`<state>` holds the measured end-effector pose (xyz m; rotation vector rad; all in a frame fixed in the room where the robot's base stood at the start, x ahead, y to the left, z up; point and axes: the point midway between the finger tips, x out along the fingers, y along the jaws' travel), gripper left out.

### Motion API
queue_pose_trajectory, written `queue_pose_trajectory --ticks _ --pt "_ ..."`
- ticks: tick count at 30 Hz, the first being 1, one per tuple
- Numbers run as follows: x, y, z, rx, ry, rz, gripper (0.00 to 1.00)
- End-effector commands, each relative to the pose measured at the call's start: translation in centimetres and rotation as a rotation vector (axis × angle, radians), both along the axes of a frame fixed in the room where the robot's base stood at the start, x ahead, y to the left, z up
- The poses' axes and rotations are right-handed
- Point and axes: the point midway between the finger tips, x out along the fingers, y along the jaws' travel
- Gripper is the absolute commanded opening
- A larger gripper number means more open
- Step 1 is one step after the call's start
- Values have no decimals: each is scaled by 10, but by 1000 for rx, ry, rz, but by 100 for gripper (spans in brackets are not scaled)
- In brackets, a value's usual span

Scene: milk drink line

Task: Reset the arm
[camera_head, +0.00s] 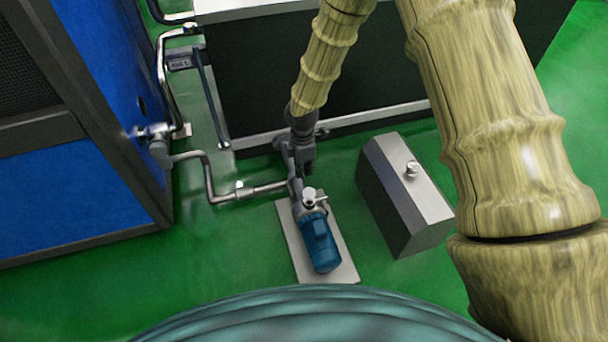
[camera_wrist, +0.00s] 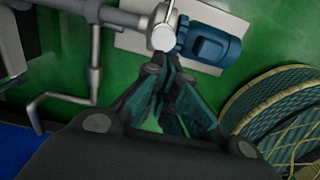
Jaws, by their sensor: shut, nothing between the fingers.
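My gripper (camera_head: 302,158) hangs at the end of my arm, pointing down, just above the blue pump (camera_head: 321,246) and its pipe joint. In the wrist view my gripper (camera_wrist: 162,66) has its fingertips together and holds nothing. Its tips appear close to the round grey fitting (camera_wrist: 163,38) beside the blue motor (camera_wrist: 212,45). I cannot tell whether they touch it.
The pump stands on a pale base plate (camera_head: 290,238). A metal pipe (camera_head: 210,190) runs left to a blue cabinet (camera_head: 90,190). A grey box (camera_head: 400,200) with a knob stands to the right. A dark, metal-edged unit (camera_head: 250,85) is behind. Green floor (camera_head: 230,250) is open at front left.

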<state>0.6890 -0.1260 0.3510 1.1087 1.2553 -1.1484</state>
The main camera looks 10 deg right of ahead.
Motion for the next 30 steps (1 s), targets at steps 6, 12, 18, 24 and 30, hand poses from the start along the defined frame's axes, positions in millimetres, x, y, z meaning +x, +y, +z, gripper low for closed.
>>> queue_pose_trajectory --ticks 6,12,18,24,30 --pt "0 1 16 0 0 0 0" --pt "0 1 15 0 0 1 0" --pt "0 1 15 0 0 1 0" --pt "-9 0 7 11 8 -29 0" --pt "-76 -3 -45 78 51 -294 0"
